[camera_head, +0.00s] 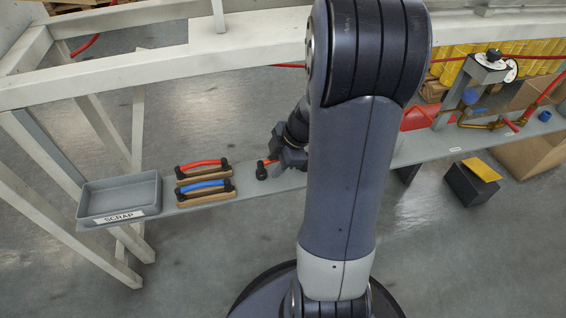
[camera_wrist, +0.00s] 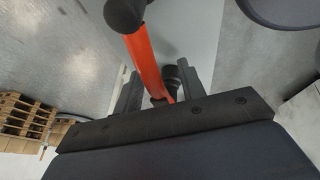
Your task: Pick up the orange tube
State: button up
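The orange tube (camera_wrist: 147,62) runs down from a black rounded end (camera_wrist: 125,14) at the top of the wrist view to between the fingers of my gripper (camera_wrist: 160,88). A second black piece (camera_wrist: 178,76) sits close to the right finger. The fingers stand apart on either side of the tube, with a gap seen at the left finger, so the gripper looks open around it. In the head view a bit of the orange tube (camera_head: 270,161) and its black end show on the shelf beside my gripper (camera_head: 288,158). My arm hides the rest.
The narrow grey shelf (camera_head: 240,196) carries a red-handled piece (camera_head: 203,163) and a blue-handled piece (camera_head: 204,186) on wooden blocks, left of my gripper. A grey SCRAP tray (camera_head: 120,195) stands at the shelf's left end. A white frame beam (camera_head: 170,68) runs behind.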

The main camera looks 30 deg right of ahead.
jog(key=shift+c, duration=0.2)
grip_shut()
dwell(0.5)
notch_tip(320, 180, up, 10)
jog(key=p, duration=0.3)
dwell(0.3)
jog(key=shift+r+p, duration=1.2)
jog(key=shift+r, duration=0.8)
